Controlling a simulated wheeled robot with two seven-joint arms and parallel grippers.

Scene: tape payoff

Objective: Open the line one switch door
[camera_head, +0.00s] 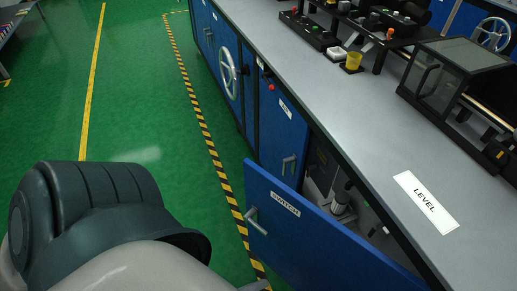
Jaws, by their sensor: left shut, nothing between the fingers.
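The blue switch door (300,232), labelled SWITCH, stands swung out from the front of the cabinet. Its metal bar handle (251,221) is near its free left edge. Behind it the cabinet opening (322,172) shows, with a metal fitting (342,203) inside; the lower part is hidden by the door. My left arm comes in from the lower left. Only a small grey tip of my left gripper (258,286) shows at the bottom edge, below the handle and apart from it, shut and empty. My right gripper is out of view.
A closed blue door (281,130) with a handle is left of the opening, and a handwheel (228,74) sticks out farther along. Green floor left of the striped tape is clear.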

